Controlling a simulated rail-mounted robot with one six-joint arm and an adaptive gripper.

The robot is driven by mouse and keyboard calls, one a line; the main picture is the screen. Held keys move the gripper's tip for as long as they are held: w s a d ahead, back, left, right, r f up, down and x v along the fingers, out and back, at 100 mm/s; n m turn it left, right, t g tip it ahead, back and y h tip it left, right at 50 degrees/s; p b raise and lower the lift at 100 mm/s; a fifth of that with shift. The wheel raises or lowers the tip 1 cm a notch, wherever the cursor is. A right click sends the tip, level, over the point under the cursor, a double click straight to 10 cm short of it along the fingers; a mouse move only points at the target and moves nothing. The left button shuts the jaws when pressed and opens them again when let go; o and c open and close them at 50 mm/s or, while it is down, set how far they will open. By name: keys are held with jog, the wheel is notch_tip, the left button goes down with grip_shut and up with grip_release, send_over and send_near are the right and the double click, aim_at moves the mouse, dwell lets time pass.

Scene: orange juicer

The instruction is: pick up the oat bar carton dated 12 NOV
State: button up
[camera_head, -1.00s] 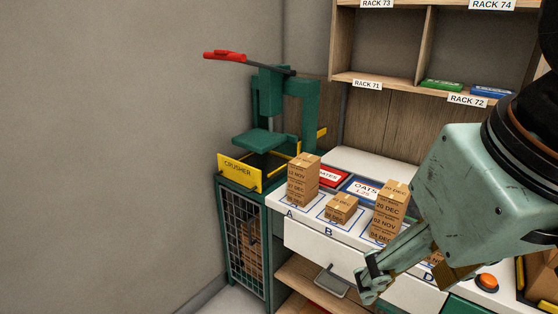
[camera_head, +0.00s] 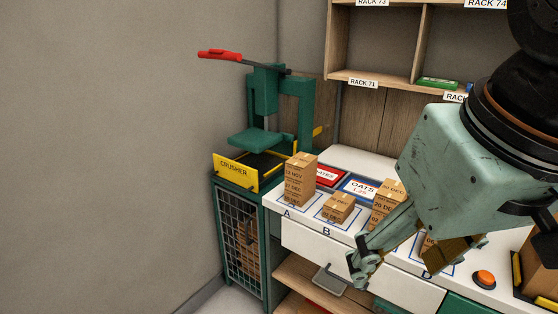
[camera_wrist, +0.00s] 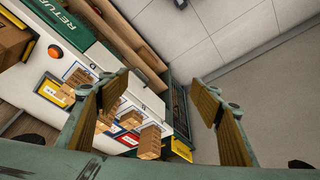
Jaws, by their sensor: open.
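The carton that reads 12 NOV (camera_head: 300,168) is a brown taped box on top of the stack at spot A, at the left end of the white counter. Another carton (camera_head: 298,192) is under it, its date hard to read. A low carton (camera_head: 339,207) stands at B, and a taller stack (camera_head: 387,205) to its right is partly hidden by my arm. My gripper (camera_head: 362,266) is in front of the counter, right of and apart from stack A. In the wrist view, its fingers (camera_wrist: 163,98) are spread and empty, with the carton stacks (camera_wrist: 150,142) beyond.
The green crusher (camera_head: 268,140) with a red-handled lever stands left of stack A. A drawer handle (camera_head: 330,281) sticks out below. An orange button (camera_head: 484,279) is at right. Racks (camera_head: 375,80) hang above.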

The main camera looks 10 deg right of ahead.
jog(key=w+r+m+g+p, duration=0.15)
jog(key=w+r+p, duration=0.5)
jog(key=w, duration=0.85)
jog(key=m+g+p, duration=0.2)
jog(key=m+p, duration=0.5)
jog(key=p, duration=0.4)
send_over(302, 159)
notch_tip(302, 159, down, 8)
jog(key=shift+w+d+f, duration=0.1)
jog(key=shift+w+f, duration=0.1)
jog(key=shift+f, duration=0.05)
jog(key=shift+f, duration=0.15)
jog(key=shift+f, duration=4.15)
jog(key=shift+s+f, duration=0.1)
jog(key=shift+f, duration=0.05)
jog(key=shift+f, duration=2.45)
